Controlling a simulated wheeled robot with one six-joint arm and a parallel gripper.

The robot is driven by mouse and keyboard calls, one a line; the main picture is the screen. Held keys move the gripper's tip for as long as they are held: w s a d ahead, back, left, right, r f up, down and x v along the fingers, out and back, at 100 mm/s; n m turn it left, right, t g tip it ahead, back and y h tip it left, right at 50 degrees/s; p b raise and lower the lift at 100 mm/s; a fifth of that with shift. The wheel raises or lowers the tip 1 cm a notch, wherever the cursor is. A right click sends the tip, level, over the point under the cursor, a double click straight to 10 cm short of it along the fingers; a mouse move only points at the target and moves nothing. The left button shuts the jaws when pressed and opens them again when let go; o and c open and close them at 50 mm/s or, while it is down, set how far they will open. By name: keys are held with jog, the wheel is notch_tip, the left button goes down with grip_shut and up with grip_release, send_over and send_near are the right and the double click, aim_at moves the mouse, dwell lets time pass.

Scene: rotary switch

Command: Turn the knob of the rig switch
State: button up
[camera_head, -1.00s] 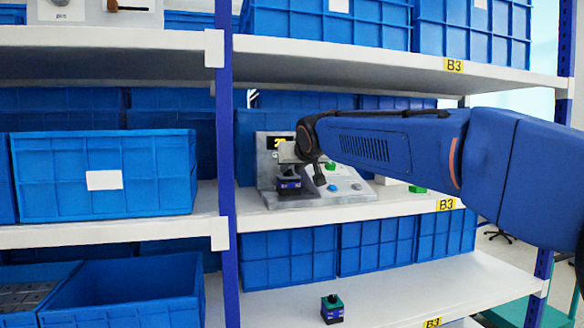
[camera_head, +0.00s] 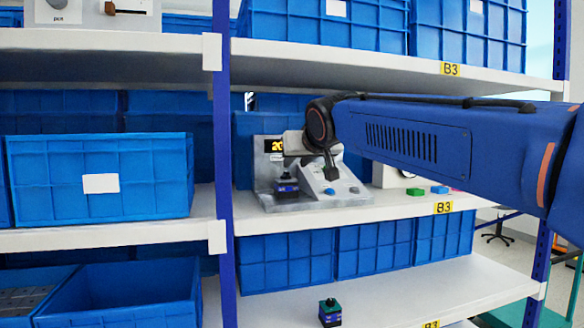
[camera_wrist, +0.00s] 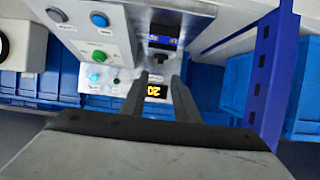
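The rig (camera_head: 312,200) is a grey sloped panel on the middle shelf, with a lit display (camera_head: 273,145) reading 20. The rig switch (camera_head: 286,190) is a small dark and blue block at its left side. In the wrist view the switch (camera_wrist: 163,42) lies beyond the fingers, with its black knob (camera_wrist: 160,57) facing me. My gripper (camera_wrist: 160,77) is open, its two dark fingers apart and the knob lined up with the gap. I cannot tell whether the knob is between the fingertips. In the head view my wrist partly hides the rig.
A blue upright post (camera_head: 222,150) stands left of the rig. Blue bins (camera_head: 100,175) fill the left shelf and the spaces behind. Small green (camera_head: 415,192) and blue blocks lie right of the rig. Another small switch-like block (camera_head: 330,312) stands on the lower shelf.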

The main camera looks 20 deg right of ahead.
jog(key=v, duration=0.8)
jog(key=shift+s, duration=0.25)
jog(key=s+d+f+g, duration=0.2)
jog(key=s+f, duration=0.6)
jog(key=f, duration=0.6)
jog(key=s+d+f+g, duration=0.1)
jog(key=s+f+g, duration=0.2)
jog(key=s+f, duration=0.6)
jog(key=s+d+f+g, duration=0.2)
jog(key=s+f, duration=0.7)
jog(key=f, duration=1.1)
jog(key=shift+d+f+g, duration=0.3)
jog(key=shift+f+g, duration=0.05)
jog(key=shift+g, duration=0.35)
